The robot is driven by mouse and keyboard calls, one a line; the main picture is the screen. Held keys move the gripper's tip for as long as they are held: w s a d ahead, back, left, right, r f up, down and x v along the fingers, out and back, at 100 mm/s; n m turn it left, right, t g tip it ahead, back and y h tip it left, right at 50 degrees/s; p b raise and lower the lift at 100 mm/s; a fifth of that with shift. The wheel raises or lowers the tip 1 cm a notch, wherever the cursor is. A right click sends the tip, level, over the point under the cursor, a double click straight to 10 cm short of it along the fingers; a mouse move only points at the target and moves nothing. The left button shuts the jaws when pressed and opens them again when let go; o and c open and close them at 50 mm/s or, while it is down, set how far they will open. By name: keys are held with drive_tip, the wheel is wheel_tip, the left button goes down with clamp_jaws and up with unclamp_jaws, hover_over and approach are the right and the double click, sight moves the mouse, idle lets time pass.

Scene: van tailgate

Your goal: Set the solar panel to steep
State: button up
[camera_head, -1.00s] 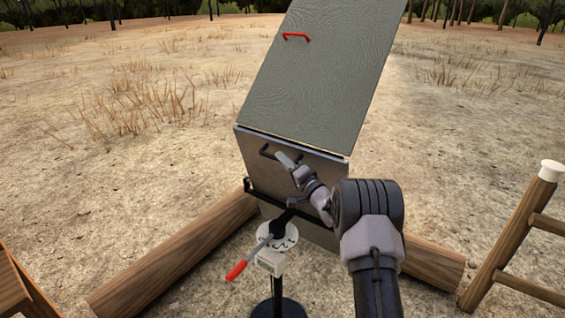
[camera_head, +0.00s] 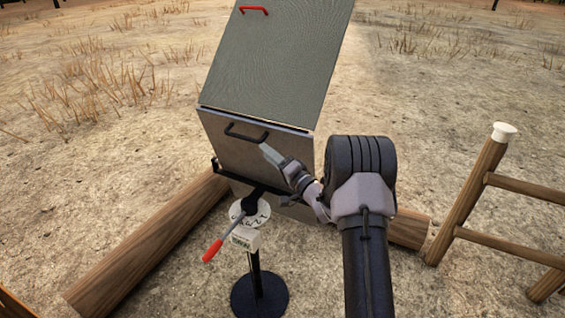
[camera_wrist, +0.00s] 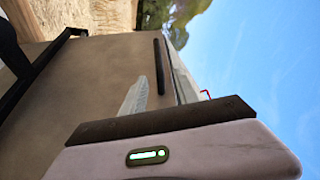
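The solar panel appears to be the grey-green textured sheet (camera_head: 280,55), tilted up behind and above a metal box front (camera_head: 240,145). It has a small red handle (camera_head: 254,10) near its top. A black handle (camera_head: 245,133) is on the box front and also shows in the wrist view (camera_wrist: 160,65). My gripper (camera_head: 268,152) is just below the right end of this handle. In the wrist view its pale fingers (camera_wrist: 135,97) look together and empty, apart from the handle. A white numbered dial (camera_head: 240,212) with a red-tipped lever (camera_head: 212,250) stands in front, the lever pointing lower left.
The dial's black stand has a round base (camera_head: 260,296). Logs lie on the ground at left (camera_head: 150,240) and behind my arm at right (camera_head: 408,230). A wooden ladder-like frame (camera_head: 470,200) stands at right. Dry open ground surrounds the box.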

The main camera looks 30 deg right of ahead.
drive_tip(key=v, duration=0.7)
drive_tip(key=shift+s+p, duration=0.2)
drive_tip(key=shift+p, duration=0.2)
drive_tip(key=shift+d, duration=0.1)
wheel_tip(320, 180, up, 7)
drive_tip(key=w+g+h, duration=0.1)
drive_tip(key=w+h, duration=0.2)
drive_tip(key=h, duration=0.1)
drive_tip(key=s+a+r+g+h, duration=0.4)
drive_tip(key=s+r, duration=0.2)
drive_tip(key=r, duration=0.1)
drive_tip(key=s+a+f+n+g+y, duration=0.1)
drive_tip(key=s+a+n+g, duration=0.1)
drive_tip(key=s+a, duration=0.4)
drive_tip(key=s+a+f+n+g+y+b, duration=0.1)
drive_tip(key=s+a, duration=0.5)
drive_tip(key=s, duration=0.9)
drive_tip(key=s+a+f+n+g+y, duration=0.2)
drive_tip(key=s+a+g, duration=0.3)
drive_tip(key=s, duration=0.6)
drive_tip(key=shift+a+f+n+y, duration=0.2)
drive_tip(key=shift+a+n+y, duration=0.2)
drive_tip(key=shift+a, duration=0.55)
